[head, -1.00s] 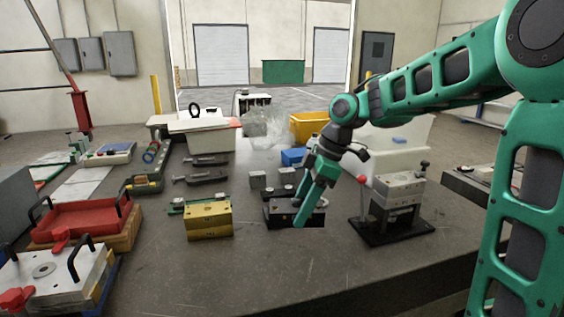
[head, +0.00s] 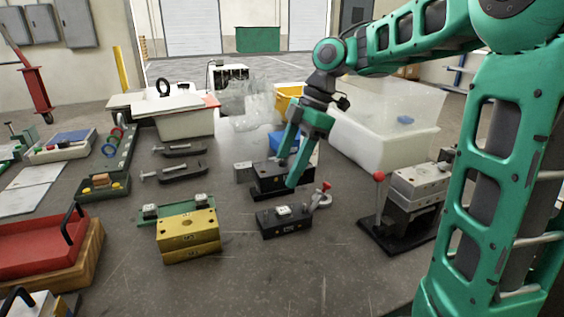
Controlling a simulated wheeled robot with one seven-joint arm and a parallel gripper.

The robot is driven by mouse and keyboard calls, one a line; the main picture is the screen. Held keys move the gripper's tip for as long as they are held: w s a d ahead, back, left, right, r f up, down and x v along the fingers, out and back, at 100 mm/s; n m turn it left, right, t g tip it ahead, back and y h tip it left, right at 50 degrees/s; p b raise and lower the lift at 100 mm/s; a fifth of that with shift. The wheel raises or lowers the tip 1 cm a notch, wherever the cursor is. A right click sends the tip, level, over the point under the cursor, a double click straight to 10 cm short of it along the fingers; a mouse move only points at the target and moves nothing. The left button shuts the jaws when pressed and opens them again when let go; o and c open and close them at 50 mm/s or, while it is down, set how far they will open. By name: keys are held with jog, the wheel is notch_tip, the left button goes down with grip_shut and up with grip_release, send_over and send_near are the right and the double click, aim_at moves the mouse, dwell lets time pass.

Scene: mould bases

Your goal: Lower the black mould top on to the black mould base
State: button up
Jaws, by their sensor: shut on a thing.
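My gripper (head: 287,172), with green fingers, is shut on the dark block behind its fingers, which I take to be the black mould top (head: 264,171). The fingers cover part of it, and its lower edge is hard to separate from the dark shapes below. A low black block, likely the black mould base (head: 287,226), rests on the table nearer to me, with a small silver piece on top. The gripper shows above and behind this near block in the picture. I cannot tell the height gap.
A yellow mould block (head: 188,238) stands to the left. A red-knobbed clamp (head: 321,197) is close to the near black block's right end. A steel mould on a black stand (head: 408,205) is at the right, and a white bin (head: 385,150) behind.

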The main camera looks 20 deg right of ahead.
send_over(283, 210)
jog(key=d, duration=0.1)
jog(key=shift+w+d+f, duration=0.1)
jog(key=shift+f, duration=2.85)
jog(key=shift+f, duration=1.55)
dwell(0.3)
jog(key=o, duration=1.8)
jog(key=shift+d, duration=0.1)
